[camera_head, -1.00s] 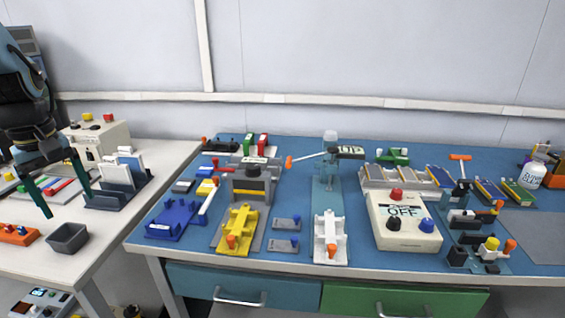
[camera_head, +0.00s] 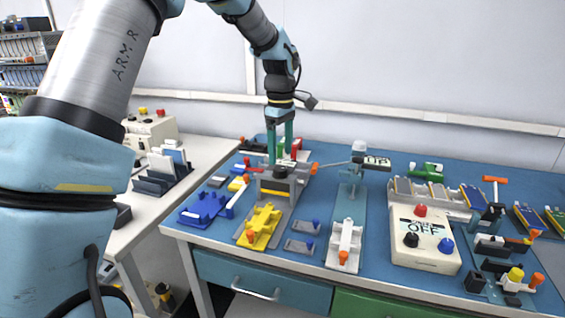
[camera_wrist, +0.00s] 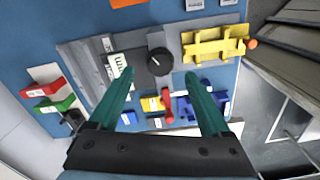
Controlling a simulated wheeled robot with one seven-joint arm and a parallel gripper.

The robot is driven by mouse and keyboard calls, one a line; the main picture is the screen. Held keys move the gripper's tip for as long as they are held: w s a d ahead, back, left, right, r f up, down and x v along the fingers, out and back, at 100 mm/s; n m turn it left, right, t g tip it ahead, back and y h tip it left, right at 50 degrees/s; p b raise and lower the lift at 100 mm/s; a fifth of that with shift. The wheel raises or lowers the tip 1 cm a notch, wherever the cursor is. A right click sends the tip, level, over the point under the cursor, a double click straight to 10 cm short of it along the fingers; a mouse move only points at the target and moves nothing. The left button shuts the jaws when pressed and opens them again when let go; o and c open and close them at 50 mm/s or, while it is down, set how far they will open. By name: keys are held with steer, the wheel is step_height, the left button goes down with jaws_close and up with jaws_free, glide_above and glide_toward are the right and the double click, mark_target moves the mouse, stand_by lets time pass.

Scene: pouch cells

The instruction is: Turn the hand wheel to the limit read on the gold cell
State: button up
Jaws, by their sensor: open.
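A round black knob (camera_wrist: 159,62), which looks like the hand wheel, sits on top of a grey block device (camera_wrist: 190,80). In the head view the device (camera_head: 264,186) stands at the left of the blue bench, with the dark knob (camera_head: 280,171) on top. My gripper (camera_wrist: 159,78) is open and empty, pointing down above the device, with the knob between its fingertips in the picture. In the head view my gripper (camera_head: 280,160) is over the knob; I cannot tell if it touches. A small yellow piece (camera_wrist: 150,104), possibly the gold cell, lies beside the device; no limit is legible on it.
A white marked label (camera_wrist: 119,68) is beside the left finger. A red-ended lever (camera_wrist: 167,104) is close to the right finger. Yellow (camera_head: 261,222) and blue (camera_head: 203,207) fixtures stand nearby. Red and green blocks (camera_wrist: 53,98) stand at the wrist view's left.

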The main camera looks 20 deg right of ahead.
mark_target(280, 168)
steer(key=shift+w+a+f+p, duration=0.1)
steer(key=shift+f+p, duration=0.25)
steer(key=shift+f, duration=2)
jaws_close()
